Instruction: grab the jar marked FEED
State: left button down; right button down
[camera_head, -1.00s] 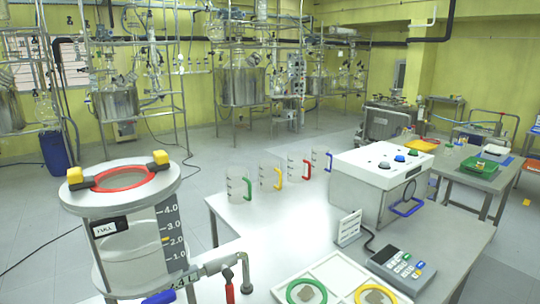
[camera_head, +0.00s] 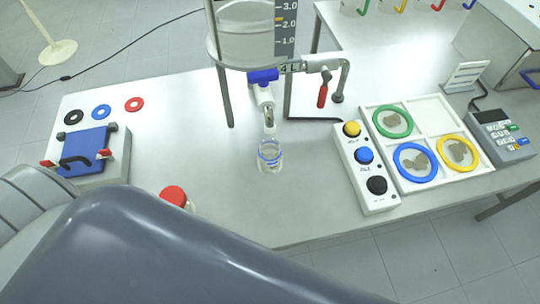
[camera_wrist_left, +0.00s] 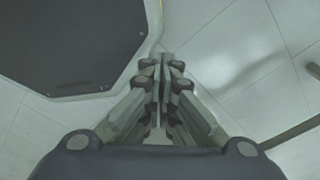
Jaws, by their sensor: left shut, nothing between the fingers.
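I can read no FEED label in these frames. A red-capped jar (camera_head: 174,196) stands on the near left part of the bench, and my arm hides most of it. A small clear glass jar (camera_head: 270,158) with a blue band stands under the spout of the glass reactor (camera_head: 243,45). My left gripper (camera_wrist_left: 159,62) is shut and empty in the left wrist view, above the tiled floor. In the head view my arm crosses the lower left, but its gripper does not show. My right gripper is in neither view.
A blue-topped device (camera_head: 84,150) sits at the bench's left, with coloured rings behind it. A button box (camera_head: 364,168), a white tray (camera_head: 434,116) with coloured rings and a keypad unit (camera_head: 503,135) stand at the right. The bench between device and glass jar is mostly clear.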

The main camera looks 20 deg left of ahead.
aim_at(270, 157)
jog(key=k+l, duration=0.3)
jog(key=k, duration=0.15)
jog(key=k+l, duration=0.35)
jog(key=k, duration=0.1)
